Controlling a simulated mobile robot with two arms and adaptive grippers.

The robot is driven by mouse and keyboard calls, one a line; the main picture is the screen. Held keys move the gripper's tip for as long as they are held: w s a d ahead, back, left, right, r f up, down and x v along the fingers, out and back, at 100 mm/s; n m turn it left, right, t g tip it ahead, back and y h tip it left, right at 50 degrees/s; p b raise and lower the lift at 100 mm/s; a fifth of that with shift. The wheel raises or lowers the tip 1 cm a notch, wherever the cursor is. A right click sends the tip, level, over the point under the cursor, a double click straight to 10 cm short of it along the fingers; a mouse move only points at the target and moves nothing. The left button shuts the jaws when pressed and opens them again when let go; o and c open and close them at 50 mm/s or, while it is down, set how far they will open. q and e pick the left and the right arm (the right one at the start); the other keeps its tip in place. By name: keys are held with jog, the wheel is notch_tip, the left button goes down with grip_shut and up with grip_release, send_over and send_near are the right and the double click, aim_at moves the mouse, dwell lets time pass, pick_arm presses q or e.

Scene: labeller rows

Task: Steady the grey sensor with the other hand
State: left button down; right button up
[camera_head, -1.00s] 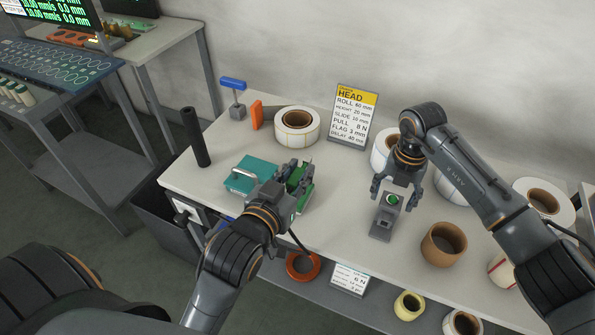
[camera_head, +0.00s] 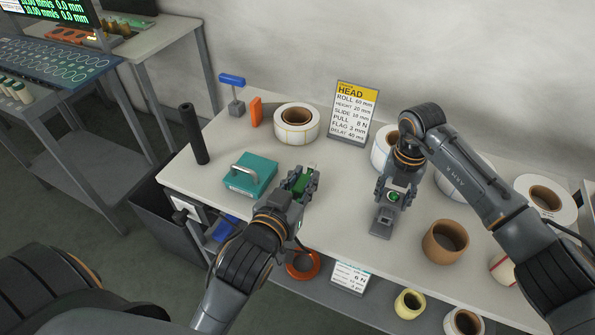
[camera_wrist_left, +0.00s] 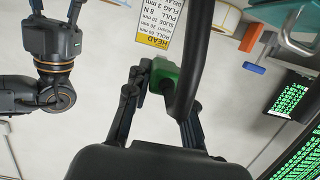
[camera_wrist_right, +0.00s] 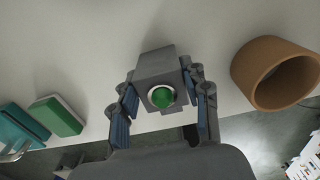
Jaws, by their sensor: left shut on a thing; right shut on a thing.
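The grey sensor (camera_head: 382,222), a small grey block with a round green button, stands on the table right of centre. My right gripper (camera_head: 395,188) comes down over it and is shut on it. In the right wrist view the sensor (camera_wrist_right: 156,66) sits between both fingers, its green button facing the camera. My left gripper (camera_head: 302,181) is shut on a green block (camera_head: 299,184), left of the sensor and apart from it. The green block also shows between the fingers in the left wrist view (camera_wrist_left: 163,72), partly hidden by a dark curved part.
A teal box with a handle (camera_head: 250,176) lies left of my left gripper. A label roll (camera_head: 297,125) and an upright sign (camera_head: 352,112) stand behind. A brown cardboard ring (camera_head: 445,243) is close to the sensor's right. Bare table lies between my grippers.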

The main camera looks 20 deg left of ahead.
pick_arm(q)
jog(key=shift+y, duration=0.3)
jog(key=d+f, duration=0.5)
jog(key=s+d+f, duration=0.1)
jog(key=d+f, duration=0.2)
jog(key=shift+s+d, duration=0.1)
jog(key=shift+h, duration=0.4)
jog(key=s+d+f, duration=0.1)
jog(key=d, duration=0.2)
jog(key=s+d+f, duration=0.1)
jog(key=s+d, duration=0.1)
jog(key=d, duration=0.1)
jog(key=s+d+f, duration=0.1)
jog(key=d, duration=0.2)
jog(key=shift+s+d, duration=0.1)
jog(key=shift+s, duration=0.2)
jog(key=shift+s+d, duration=0.2)
jog(key=shift+d, duration=0.05)
jog(key=shift+w+r, duration=0.1)
jog(key=shift+w, duration=2.45)
jog(key=shift+w, duration=0.1)
jog(key=shift+w, duration=0.25)
jog(key=shift+w, duration=1.15)
